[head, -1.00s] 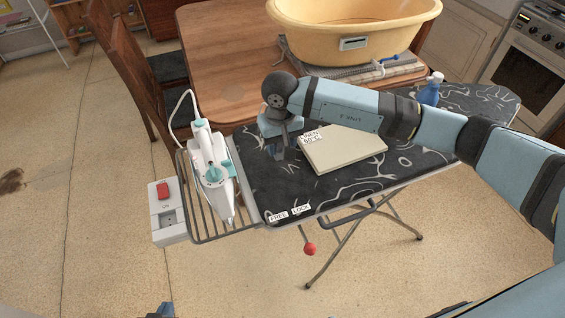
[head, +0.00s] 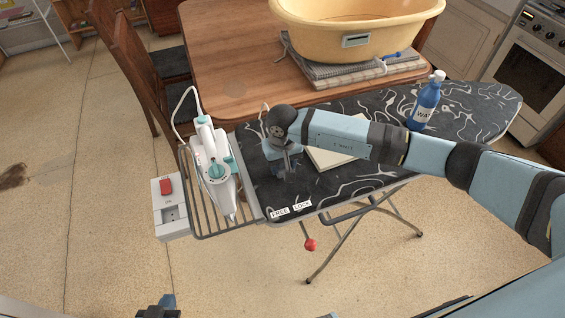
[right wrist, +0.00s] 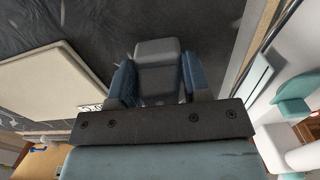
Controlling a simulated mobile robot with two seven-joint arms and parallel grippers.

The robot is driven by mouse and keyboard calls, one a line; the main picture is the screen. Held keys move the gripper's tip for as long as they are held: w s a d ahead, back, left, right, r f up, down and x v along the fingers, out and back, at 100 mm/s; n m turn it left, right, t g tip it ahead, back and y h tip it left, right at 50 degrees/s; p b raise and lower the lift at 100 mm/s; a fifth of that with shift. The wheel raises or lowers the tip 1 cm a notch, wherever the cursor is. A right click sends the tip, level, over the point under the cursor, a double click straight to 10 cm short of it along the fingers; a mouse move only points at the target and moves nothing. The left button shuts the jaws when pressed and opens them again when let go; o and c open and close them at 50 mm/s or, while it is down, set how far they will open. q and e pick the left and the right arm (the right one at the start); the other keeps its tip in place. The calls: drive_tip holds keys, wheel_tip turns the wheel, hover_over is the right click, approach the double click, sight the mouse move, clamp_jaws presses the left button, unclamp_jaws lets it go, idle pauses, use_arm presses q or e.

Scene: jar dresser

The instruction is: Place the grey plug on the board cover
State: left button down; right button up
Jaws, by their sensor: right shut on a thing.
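The grey plug (right wrist: 158,68) sits between the two blue fingers of my right gripper (right wrist: 156,82) in the right wrist view. In the head view my right gripper (head: 287,170) is over the left part of the dark, white-patterned board cover (head: 340,184), left of a cream pad. The cover also shows in the right wrist view (right wrist: 100,30). I cannot tell whether the plug touches the cover. My left gripper (head: 158,306) shows only partly at the bottom edge of the head view, away from the board; its fingers are unclear.
A white iron (head: 212,165) stands on the wire rack left of the board, beside a switch box (head: 170,207). The cream pad (head: 328,157) is partly behind my right arm. A blue bottle (head: 424,103) stands further right. A yellow tub (head: 355,28) is behind.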

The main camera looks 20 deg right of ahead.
drive_tip(key=shift+f, duration=0.2)
drive_tip(key=o, duration=0.9)
drive_tip(key=shift+r, duration=0.1)
use_arm(q)
drive_tip(key=shift+s+f, duration=0.1)
drive_tip(key=shift+f, duration=0.2)
drive_tip(key=shift+r, duration=0.1)
use_arm(e)
drive_tip(key=shift+r, duration=0.1)
